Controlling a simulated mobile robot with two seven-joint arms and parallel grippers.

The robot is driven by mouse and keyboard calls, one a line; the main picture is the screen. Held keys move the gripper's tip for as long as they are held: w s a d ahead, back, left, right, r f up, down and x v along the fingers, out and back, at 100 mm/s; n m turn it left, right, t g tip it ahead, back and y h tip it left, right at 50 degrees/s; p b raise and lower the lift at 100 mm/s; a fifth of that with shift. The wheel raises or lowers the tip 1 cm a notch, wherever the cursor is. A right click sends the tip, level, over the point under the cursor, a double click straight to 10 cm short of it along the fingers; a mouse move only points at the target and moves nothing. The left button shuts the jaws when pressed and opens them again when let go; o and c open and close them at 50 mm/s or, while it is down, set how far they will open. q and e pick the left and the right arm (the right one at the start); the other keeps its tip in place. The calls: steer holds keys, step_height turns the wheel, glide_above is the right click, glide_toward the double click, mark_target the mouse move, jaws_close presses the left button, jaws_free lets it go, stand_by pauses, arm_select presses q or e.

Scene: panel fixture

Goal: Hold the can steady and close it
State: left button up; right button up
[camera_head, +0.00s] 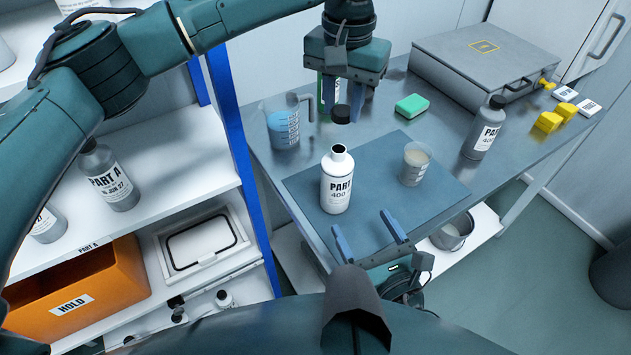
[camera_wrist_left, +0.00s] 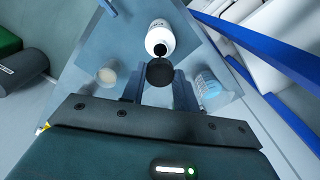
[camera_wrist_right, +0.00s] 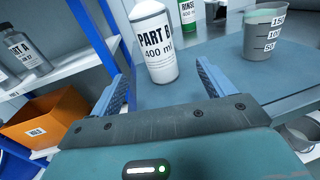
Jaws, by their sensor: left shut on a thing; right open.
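A white bottle (camera_head: 336,186) labelled PART B 400 ml stands upright on the blue mat with its dark mouth open; no other can shows. It also appears in the left wrist view (camera_wrist_left: 160,38) and the right wrist view (camera_wrist_right: 154,45). My left gripper (camera_head: 346,108) points down and is shut on a black cap (camera_head: 341,114), held above and slightly behind the bottle, apart from it. The cap also shows between the fingers in the left wrist view (camera_wrist_left: 160,73). My right gripper (camera_head: 364,231) is open at the mat's front edge, its fingers pointing at the bottle without touching it.
On the table are a beaker of cloudy liquid (camera_head: 414,165), a blue-liquid jug (camera_head: 283,127), a green RINSE bottle, partly hidden, a green sponge (camera_head: 411,105), a grey bottle (camera_head: 484,130) and a grey case (camera_head: 470,60). A blue post (camera_head: 240,140) and shelves stand left.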

mark_target(336, 182)
arm_select(q)
steer(key=shift+a+r, duration=0.1)
steer(key=shift+r, duration=0.05)
arm_select(e)
steer(key=shift+a+n, duration=0.3)
steer(key=shift+d, duration=0.1)
steer(key=shift+w, duration=0.1)
steer(key=x, duration=1.2)
steer(key=shift+r, duration=0.15)
steer(key=shift+c, duration=0.4)
steer(key=c, duration=1.4)
arm_select(q)
steer(key=shift+f, duration=2.55)
